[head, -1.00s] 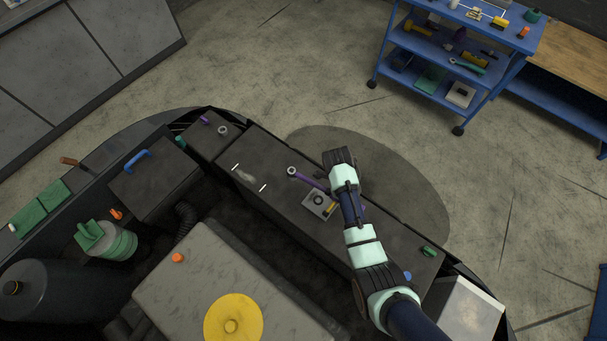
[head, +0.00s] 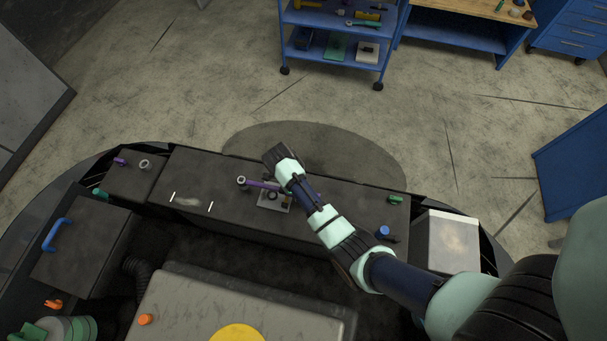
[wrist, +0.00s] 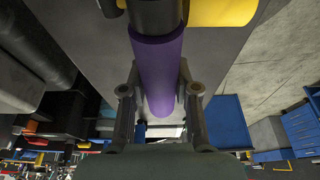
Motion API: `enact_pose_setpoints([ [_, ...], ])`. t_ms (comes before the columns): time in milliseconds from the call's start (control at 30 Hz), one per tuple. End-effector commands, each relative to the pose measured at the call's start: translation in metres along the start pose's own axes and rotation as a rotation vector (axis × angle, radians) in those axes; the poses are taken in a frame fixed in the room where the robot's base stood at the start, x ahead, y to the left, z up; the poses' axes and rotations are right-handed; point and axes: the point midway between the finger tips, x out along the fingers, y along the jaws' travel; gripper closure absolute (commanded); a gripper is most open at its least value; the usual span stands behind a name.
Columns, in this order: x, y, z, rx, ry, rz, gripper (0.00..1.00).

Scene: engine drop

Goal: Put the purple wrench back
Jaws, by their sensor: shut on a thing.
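The purple wrench (head: 258,184) is in the middle of the head view, over the long dark bench, with its grey ring end (head: 241,181) pointing left. In the wrist view its purple handle (wrist: 158,60) runs between the two fingers of my gripper (wrist: 160,95), which is shut on it. In the head view my arm comes in from the lower right and hides the fingers and the wrench's right end. I cannot tell whether the wrench touches the bench. Two white marks (head: 191,201) lie on the bench top to the left of the wrench.
A small grey plate (head: 273,201) sits just below the wrench. A green part (head: 395,199) and a blue cap (head: 383,231) are to the right. A grey ring (head: 145,164) and small purple part (head: 119,161) lie left. A blue cart (head: 335,60) stands behind, across clear floor.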

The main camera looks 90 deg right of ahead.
Motion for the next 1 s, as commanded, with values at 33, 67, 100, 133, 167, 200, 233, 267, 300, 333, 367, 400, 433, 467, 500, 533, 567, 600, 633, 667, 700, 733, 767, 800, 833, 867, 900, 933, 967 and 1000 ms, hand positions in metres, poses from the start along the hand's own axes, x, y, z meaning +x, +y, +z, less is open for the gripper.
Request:
enact_pose_setpoints([
  [33, 0.0108, -0.0002, 0.0037, 0.000, -0.001, -0.001, 1.00],
  [67, 0.0128, -0.0002, 0.0043, 0.000, -0.001, -0.001, 1.00],
  [100, 0.0146, -0.0002, 0.0049, 0.000, -0.001, -0.001, 1.00],
  [133, 0.0155, -0.0002, 0.0051, 0.000, -0.001, -0.001, 1.00],
  [167, 0.0160, -0.0002, 0.0053, 0.000, -0.001, -0.001, 1.00],
  [200, 0.0161, -0.0002, 0.0053, 0.000, -0.001, -0.001, 1.00],
  [233, 0.0158, -0.0002, 0.0052, 0.000, -0.001, -0.001, 1.00],
  [267, 0.0155, -0.0002, 0.0051, 0.000, -0.001, -0.001, 1.00],
  [300, 0.0150, -0.0002, 0.0050, 0.000, -0.001, -0.001, 1.00],
  [333, 0.0147, -0.0002, 0.0049, 0.000, -0.001, -0.001, 1.00],
  [367, 0.0146, -0.0002, 0.0048, 0.000, -0.001, -0.001, 1.00],
  [400, 0.0146, -0.0002, 0.0048, 0.000, -0.001, -0.001, 1.00],
  [433, 0.0146, -0.0002, 0.0048, 0.000, -0.001, -0.001, 1.00],
  [467, 0.0146, -0.0002, 0.0048, 0.000, -0.001, -0.001, 1.00],
  [500, 0.0147, -0.0002, 0.0048, 0.000, -0.001, -0.001, 1.00],
  [533, 0.0149, -0.0002, 0.0049, 0.000, -0.001, -0.001, 1.00],
  [567, 0.0152, -0.0001, 0.0050, 0.000, -0.001, -0.001, 1.00],
  [600, 0.0158, -0.0001, 0.0051, 0.000, -0.001, -0.001, 1.00],
  [633, 0.0164, -0.0001, 0.0053, 0.000, -0.001, -0.001, 1.00],
  [667, 0.0169, -0.0001, 0.0055, 0.000, -0.001, 0.000, 1.00],
  [700, 0.0178, -0.0001, 0.0057, 0.000, 0.000, 0.000, 1.00],
  [733, 0.0170, -0.0001, 0.0055, 0.000, -0.001, -0.001, 0.65],
  [767, 0.0169, -0.0001, 0.0055, 0.000, -0.001, -0.001, 0.60],
  [800, 0.0170, -0.0001, 0.0055, 0.000, -0.001, 0.000, 0.54],
  [833, 0.0170, -0.0001, 0.0054, 0.000, -0.001, 0.000, 0.49],
  [867, 0.0170, -0.0001, 0.0054, 0.000, -0.001, 0.000, 0.44],
  [900, 0.0171, -0.0001, 0.0054, 0.000, 0.000, 0.000, 0.41],
  [933, 0.0171, 0.0000, 0.0054, 0.000, 0.000, 0.000, 0.41],
  [967, 0.0171, 0.0000, 0.0054, 0.000, 0.000, 0.000, 0.41],
  [1000, 0.0171, 0.0000, 0.0054, 0.000, 0.000, 0.000, 0.41],
])
